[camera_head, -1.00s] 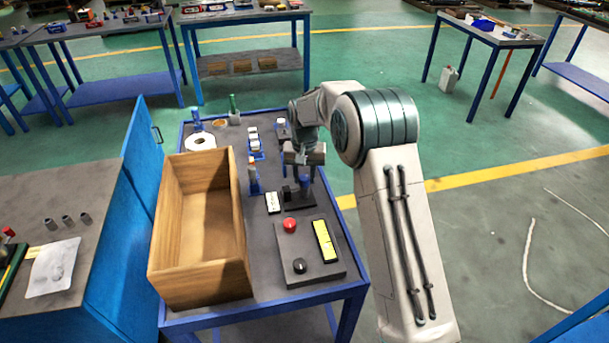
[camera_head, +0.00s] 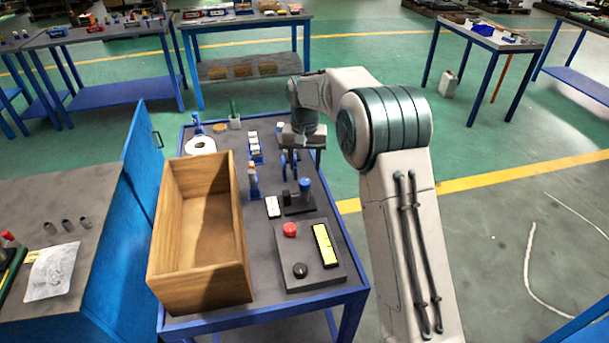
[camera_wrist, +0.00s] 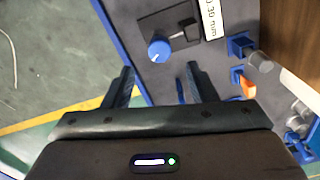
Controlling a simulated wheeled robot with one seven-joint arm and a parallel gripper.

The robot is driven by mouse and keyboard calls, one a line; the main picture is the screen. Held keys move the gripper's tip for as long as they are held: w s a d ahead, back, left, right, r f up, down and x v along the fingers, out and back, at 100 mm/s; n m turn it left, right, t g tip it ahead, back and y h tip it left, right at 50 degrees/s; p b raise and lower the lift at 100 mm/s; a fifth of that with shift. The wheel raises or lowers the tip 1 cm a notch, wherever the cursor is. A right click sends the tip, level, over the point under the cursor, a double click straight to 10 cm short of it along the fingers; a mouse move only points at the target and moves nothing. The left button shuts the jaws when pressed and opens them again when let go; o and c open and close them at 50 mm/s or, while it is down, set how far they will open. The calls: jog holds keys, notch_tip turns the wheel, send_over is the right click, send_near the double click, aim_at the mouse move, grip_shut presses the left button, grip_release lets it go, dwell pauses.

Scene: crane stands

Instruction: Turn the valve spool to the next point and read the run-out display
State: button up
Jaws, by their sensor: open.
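The spool fixture is a black base (camera_head: 299,208) with a dark upright block and a round blue knob (camera_head: 305,184) on top. I take the knob to be the spool's turning end. In the wrist view the blue knob (camera_wrist: 159,50) lies ahead of the fingers, with a pale pointer mark on it. The run-out display is a small white block (camera_head: 273,207) left of the fixture. In the wrist view the display (camera_wrist: 210,18) is cut by the top edge; I make out "30 mm" on it. My gripper (camera_wrist: 160,75) is open and empty, apart from the knob.
An open wooden box (camera_head: 243,270) fills the table's left side. A grey panel (camera_head: 320,277) with a red button (camera_head: 290,230), black knob and yellow strip stands in front. A blue and orange upright item (camera_head: 253,180) and white parts (camera_head: 254,146) stand near the gripper.

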aim_at(305, 181)
notch_tip(305, 181, up, 7)
dwell(0.3)
jog(key=s+d+r+t, duration=0.1)
jog(key=s+d+r, duration=0.3)
jog(key=s+d, duration=0.3)
jog(key=s+d+r, duration=0.3)
jog(key=s+d, duration=0.2)
jog(key=s, duration=0.3)
jog(key=s+d+f+t, duration=0.1)
jog(key=s+d+f, duration=0.1)
jog(key=s, duration=0.7)
jog(key=s+d+f, duration=0.3)
jog(key=s+d, duration=0.1)
jog(key=s, duration=0.6)
jog(key=shift+s+d+t, duration=0.15)
jog(key=shift+t, duration=0.25)
